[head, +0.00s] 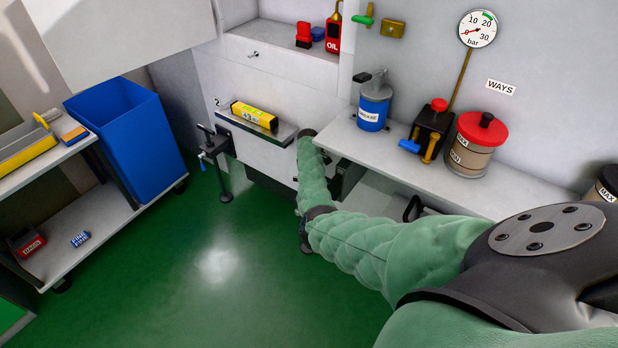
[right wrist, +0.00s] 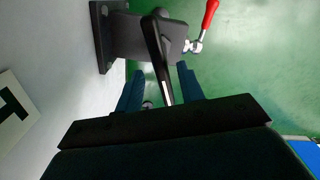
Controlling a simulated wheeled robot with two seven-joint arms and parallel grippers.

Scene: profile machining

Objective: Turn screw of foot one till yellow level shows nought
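The yellow level (head: 254,116) lies on the grey ledge at the machine's side in the head view. Its display shows a small reading, apparently above nought, with digits too small to read surely. In the right wrist view, my right gripper (right wrist: 160,72) has its two fingers apart, on either side of a black lever (right wrist: 155,50) with gaps beside it. I cannot tell whether they touch it. A dark bracket (right wrist: 103,38) on the white wall is behind the lever. A partly cut-off label (right wrist: 14,108) is at left. In the head view my right arm hides the gripper. My left gripper is out of view.
Another foot with a black handle (head: 207,133) stands under the "2" label. A red handle (right wrist: 209,14) is close to the lever. A blue bin (head: 125,135) and trolley are at left. The shelf at right holds a grease can (head: 374,105). The green floor between is clear.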

